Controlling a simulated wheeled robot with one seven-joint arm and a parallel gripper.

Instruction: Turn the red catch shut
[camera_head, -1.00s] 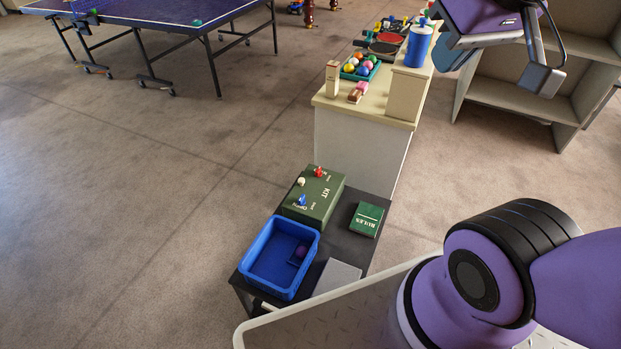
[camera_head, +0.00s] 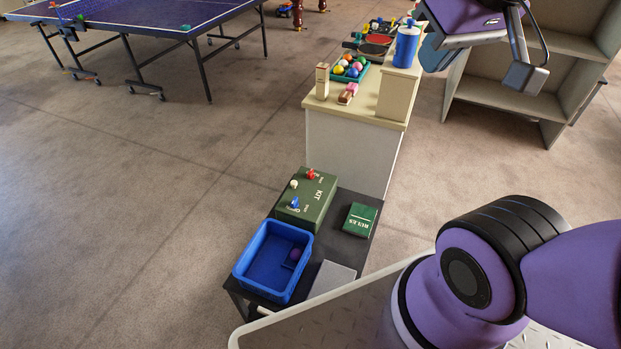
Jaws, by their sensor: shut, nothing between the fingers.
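A green box marked KIT (camera_head: 318,208) stands on a low dark bench. The red catch (camera_head: 311,174) is on its top near the back edge, with small lettering beside it. Its turn is too small to read. A white knob (camera_head: 294,184) and a blue catch (camera_head: 295,202) are on the same lid. My gripper (camera_head: 522,76) is at the upper right, high and far from the box. Nothing covers the red catch.
A blue bin (camera_head: 240,270) with a purple ball, a green RULES book (camera_head: 360,219) and a grey slab (camera_head: 332,283) share the dark bench (camera_head: 338,248). A cream counter (camera_head: 365,108) with balls and a blue canister (camera_head: 407,46) stands behind. Floor at left is clear.

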